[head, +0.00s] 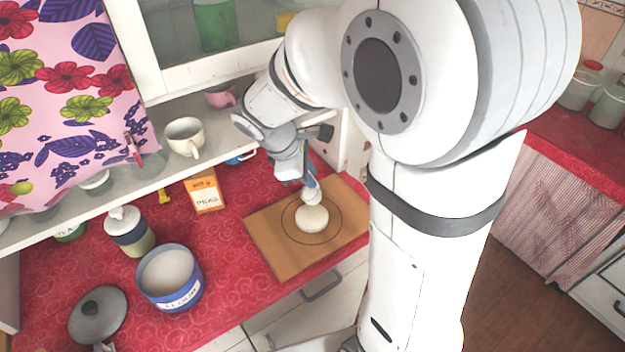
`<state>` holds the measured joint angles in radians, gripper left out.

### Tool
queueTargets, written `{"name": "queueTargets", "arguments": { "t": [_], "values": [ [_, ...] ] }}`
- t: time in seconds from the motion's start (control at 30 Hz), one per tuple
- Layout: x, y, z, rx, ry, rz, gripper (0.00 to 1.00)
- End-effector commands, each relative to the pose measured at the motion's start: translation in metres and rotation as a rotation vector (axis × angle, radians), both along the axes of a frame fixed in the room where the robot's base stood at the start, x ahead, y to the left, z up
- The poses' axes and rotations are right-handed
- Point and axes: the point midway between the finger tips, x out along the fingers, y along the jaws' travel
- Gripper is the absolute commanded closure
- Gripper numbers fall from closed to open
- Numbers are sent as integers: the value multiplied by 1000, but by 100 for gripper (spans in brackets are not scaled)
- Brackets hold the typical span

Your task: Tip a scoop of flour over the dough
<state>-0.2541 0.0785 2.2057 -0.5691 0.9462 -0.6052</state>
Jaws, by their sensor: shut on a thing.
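The pale, round dough (312,220) lies on a wooden board (268,244), inside a dark ring marked on it. My gripper (308,176) is just above the dough, pointing down and shut on a slim blue handle (313,184), apparently the scoop's. A small whitish shape directly below the handle overlaps the dough's back edge; I cannot tell whether it is the scoop's bowl or flour. The blue flour tin (168,302) stands open to the left, with pale flour (167,268) inside.
A grey lid (98,315) lies left of the tin. A white-topped jar (128,232) and an orange box (204,192) stand behind. A shelf with a cream cup (185,137) overhangs the counter's back. Red counter (225,262) is clear between tin and board.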

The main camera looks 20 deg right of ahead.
Motion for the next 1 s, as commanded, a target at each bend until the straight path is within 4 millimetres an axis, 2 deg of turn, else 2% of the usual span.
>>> {"name": "queueTargets", "arguments": {
  "t": [0.03,0.2,0.63,0.8,1.0],
  "values": [
    [-1,6,-11,-41,-8,9,100],
    [-4,19,-17,-206,-49,9,100],
    [-11,49,-47,-716,-170,5,100],
    [-13,54,-49,-824,-198,1,100],
    [-14,56,-48,-853,-207,0,100]
  ]
}}
